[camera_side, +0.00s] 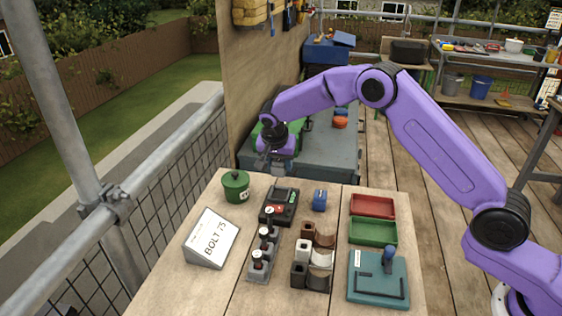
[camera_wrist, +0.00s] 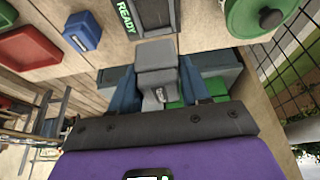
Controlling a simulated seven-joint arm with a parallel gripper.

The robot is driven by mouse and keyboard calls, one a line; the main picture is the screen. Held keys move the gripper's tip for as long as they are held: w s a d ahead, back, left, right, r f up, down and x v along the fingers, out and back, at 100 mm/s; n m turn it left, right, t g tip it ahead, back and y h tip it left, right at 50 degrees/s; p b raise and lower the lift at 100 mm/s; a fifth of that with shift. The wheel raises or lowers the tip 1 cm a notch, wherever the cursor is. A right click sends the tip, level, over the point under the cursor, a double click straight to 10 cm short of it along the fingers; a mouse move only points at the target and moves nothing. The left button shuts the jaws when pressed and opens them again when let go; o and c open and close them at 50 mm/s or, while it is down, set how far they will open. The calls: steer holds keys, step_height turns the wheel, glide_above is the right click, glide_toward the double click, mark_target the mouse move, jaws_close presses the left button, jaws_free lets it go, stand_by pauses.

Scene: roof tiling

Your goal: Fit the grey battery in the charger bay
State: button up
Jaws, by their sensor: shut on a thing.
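My gripper (camera_wrist: 158,88) is shut on the grey battery (camera_wrist: 156,60), a grey block between its two blue-grey fingers in the wrist view. In the side view my gripper (camera_side: 272,160) hangs at the far edge of the wooden table, behind the charger; the battery is too small to make out there. The dark charger (camera_side: 280,206) stands near that edge. In the wrist view the charger (camera_wrist: 143,18) lies just beyond the battery, partly cut off by the frame, with a green READY label. The battery appears apart from the charger; its exact height is unclear.
A blue block (camera_side: 319,200) stands right of the charger, a green lidded pot (camera_side: 235,186) left. A BOLT 75 sign (camera_side: 212,239), knobbed rack (camera_side: 262,252), red tray (camera_side: 373,207), green tray (camera_side: 373,232) and teal board (camera_side: 378,280) occupy the table. A grey chest (camera_side: 330,155) is behind.

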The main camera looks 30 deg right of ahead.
glide_above(283, 192)
steer(key=a, duration=0.2)
steer(key=shift+s+d+f, duration=0.1)
steer(key=shift+s+f, duration=0.05)
steer(key=shift+f, duration=1.6)
steer(key=shift+s+d+f, duration=0.1)
steer(key=shift+s+f, duration=0.05)
steer(key=shift+f, duration=1.55)
steer(key=shift+s+f, duration=0.1)
steer(key=shift+f, duration=0.65)
steer(key=o, duration=1.3)
steer(key=shift+c, duration=0.2)
steer(key=shift+f, duration=0.1)
steer(key=shift+s+d, duration=0.1)
steer(key=shift+d, duration=0.1)
steer(key=shift+w+a+r, duration=0.1)
steer(key=shift+a+r, duration=0.05)
steer(key=shift+r, duration=1.7)
steer(key=shift+w+a+r, duration=0.1)
steer(key=shift+r, duration=1.75)
